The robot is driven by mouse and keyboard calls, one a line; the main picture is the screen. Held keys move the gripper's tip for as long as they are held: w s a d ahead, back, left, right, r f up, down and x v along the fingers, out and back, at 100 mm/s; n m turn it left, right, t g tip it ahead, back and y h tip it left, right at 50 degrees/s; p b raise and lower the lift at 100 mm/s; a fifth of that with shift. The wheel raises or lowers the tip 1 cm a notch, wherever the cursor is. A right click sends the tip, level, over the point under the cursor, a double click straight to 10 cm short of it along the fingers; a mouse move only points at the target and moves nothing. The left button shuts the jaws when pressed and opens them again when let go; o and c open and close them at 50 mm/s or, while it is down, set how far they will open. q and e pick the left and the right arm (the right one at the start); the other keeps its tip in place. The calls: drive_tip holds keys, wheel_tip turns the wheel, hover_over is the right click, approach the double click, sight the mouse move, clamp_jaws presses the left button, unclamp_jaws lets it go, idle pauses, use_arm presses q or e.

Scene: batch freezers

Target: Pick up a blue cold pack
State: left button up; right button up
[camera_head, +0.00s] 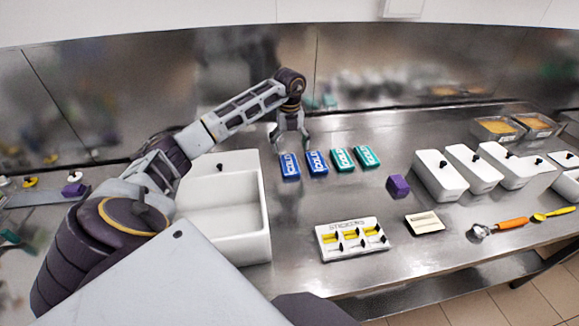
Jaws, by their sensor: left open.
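Two blue cold packs lie flat side by side on the steel counter, the left one (290,166) and the right one (317,163). Two teal cold packs, one (342,159) beside the other (367,157), continue the row to the right. My left gripper (291,144) points down, open and empty, just behind and above the left blue pack. I cannot tell how far its fingertips are above the counter. My right gripper is not in view.
A white open bin (255,235) stands left of the packs. A purple block (398,186), a sticks tray (352,239), a small cream box (425,223) and several white lidded containers (440,176) are to the right. The counter (300,212) in front of the packs is clear.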

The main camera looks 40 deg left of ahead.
sight(289, 163)
use_arm(q)
drive_tip(key=shift+f, duration=1.55)
drive_tip(key=shift+f, duration=0.1)
drive_tip(key=shift+f+p, duration=0.3)
drive_tip(key=shift+f, duration=2.2)
drive_tip(key=shift+a, duration=0.1)
drive_tip(key=c, duration=1.2)
